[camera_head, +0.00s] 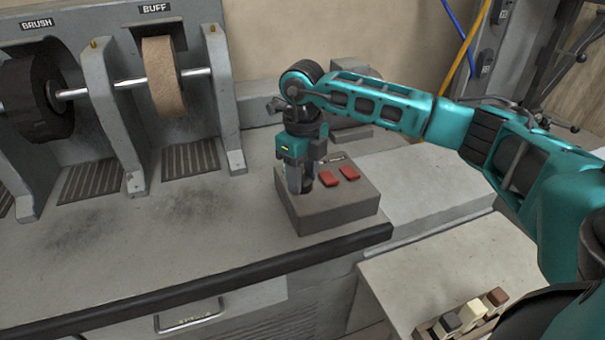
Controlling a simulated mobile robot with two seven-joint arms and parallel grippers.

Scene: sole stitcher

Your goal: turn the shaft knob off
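A grey-brown control box (345,207) sits on the bench near its front right corner. Two red switches, a left one (328,177) and a right one (349,173), show on its top. My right gripper (303,186) points straight down over the left part of the box, with its fingertips at or very close to the top. The gripper covers that part, so I cannot make out the shaft knob or whether the fingers hold anything. My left gripper is not in view.
The grey machine behind carries a dark brush wheel (38,90) and a tan buff wheel (162,77) on a shaft. The bench top (150,240) left of the box is clear. A small rack with several blocks (462,318) stands at the lower right.

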